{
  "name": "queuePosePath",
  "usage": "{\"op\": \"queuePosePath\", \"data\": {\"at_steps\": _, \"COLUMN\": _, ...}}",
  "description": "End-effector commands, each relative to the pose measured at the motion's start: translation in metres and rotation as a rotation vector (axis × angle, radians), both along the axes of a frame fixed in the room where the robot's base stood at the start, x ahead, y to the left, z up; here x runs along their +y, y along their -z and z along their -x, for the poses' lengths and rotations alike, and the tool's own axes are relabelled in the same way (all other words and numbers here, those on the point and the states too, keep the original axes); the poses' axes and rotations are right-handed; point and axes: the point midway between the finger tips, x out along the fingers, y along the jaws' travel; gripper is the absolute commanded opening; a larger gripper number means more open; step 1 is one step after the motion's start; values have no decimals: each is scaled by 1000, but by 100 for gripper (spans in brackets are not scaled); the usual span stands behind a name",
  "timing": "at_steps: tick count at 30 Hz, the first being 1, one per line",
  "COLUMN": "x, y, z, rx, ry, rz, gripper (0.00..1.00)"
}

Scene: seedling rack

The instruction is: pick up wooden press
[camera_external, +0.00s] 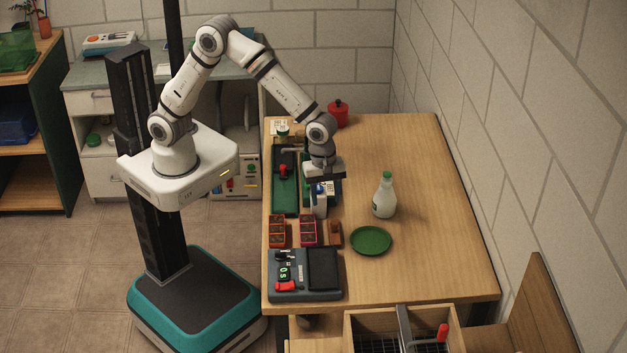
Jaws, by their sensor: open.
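A small brown wooden block with a raised part on top, which looks like the wooden press (335,238), stands on the table just right of the red trays. My gripper (319,210) points down over the table, behind the press and apart from it. Its jaws are open. The fingers are small in this view, and I cannot tell what lies directly between them. Part of the green and white things behind the gripper is hidden by it.
Two red seedling trays (278,232) (308,231) sit close left of the press. A green saucer (371,241) lies to its right, with a white bottle (384,197) behind. A dark device (291,277) with a display stands in front. The table's right side (440,220) is clear.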

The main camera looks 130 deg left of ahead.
Motion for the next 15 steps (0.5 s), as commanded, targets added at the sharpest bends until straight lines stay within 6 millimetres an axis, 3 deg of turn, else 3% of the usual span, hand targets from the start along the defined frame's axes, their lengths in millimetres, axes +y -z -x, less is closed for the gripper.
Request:
{"op": "queuePosePath", "data": {"at_steps": 1, "x": 7, "y": 11, "z": -6, "rx": 10, "ry": -73, "rz": 11, "gripper": 48}}
{"op": "queuePosePath", "data": {"at_steps": 6, "x": 18, "y": 29, "z": -16, "rx": 21, "ry": -219, "rz": 32, "gripper": 48}}
{"op": "queuePosePath", "data": {"at_steps": 15, "x": 17, "y": 59, "z": -19, "rx": 25, "ry": -236, "rz": 35, "gripper": 48}}
